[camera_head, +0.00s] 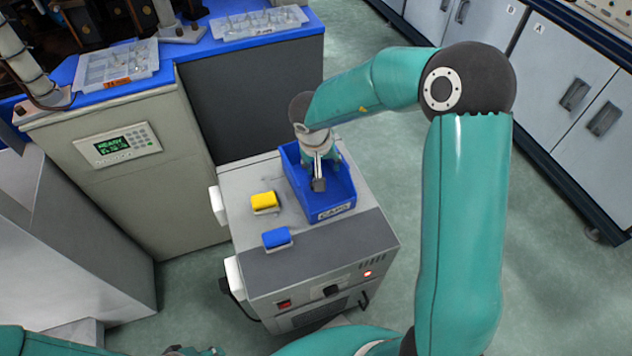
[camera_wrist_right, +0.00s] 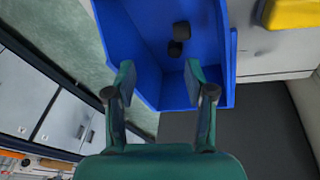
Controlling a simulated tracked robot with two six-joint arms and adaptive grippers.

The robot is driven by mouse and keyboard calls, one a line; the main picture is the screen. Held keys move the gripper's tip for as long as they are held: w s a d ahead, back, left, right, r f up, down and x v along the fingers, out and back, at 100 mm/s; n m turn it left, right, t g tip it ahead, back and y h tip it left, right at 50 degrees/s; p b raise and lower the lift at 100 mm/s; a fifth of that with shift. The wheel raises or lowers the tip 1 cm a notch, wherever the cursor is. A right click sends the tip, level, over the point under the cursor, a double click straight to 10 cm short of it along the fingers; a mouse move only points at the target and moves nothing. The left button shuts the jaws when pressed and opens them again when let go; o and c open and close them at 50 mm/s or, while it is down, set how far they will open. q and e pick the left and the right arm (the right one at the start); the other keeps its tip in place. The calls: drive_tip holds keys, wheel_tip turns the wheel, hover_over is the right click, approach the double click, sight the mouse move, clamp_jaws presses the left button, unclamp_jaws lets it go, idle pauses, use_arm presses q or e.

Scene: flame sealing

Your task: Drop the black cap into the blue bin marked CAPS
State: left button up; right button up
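The blue bin (camera_head: 340,196) stands on the grey cabinet top, with a white CAPS label on its front. It also shows in the wrist view (camera_wrist_right: 130,45). My right gripper (camera_head: 318,184) is over the bin, pointing down. In the wrist view its fingers (camera_wrist_right: 158,78) are apart with nothing between them. Two small black pieces lie close together in the bin, an upper one (camera_wrist_right: 181,30) and a lower one (camera_wrist_right: 175,48); they look like caps. Only a small part of what seems my left gripper shows at the bottom edge of the head view.
A yellow block (camera_head: 264,201) and a blue block (camera_head: 276,237) sit on the grey cabinet (camera_head: 320,250), left of the bin. A blue-topped bench with clear trays (camera_head: 118,66) stands behind on the left. Open floor (camera_head: 400,190) lies right of the cabinet.

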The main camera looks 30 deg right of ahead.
drive_tip(key=v, duration=1.2)
idle(0.5)
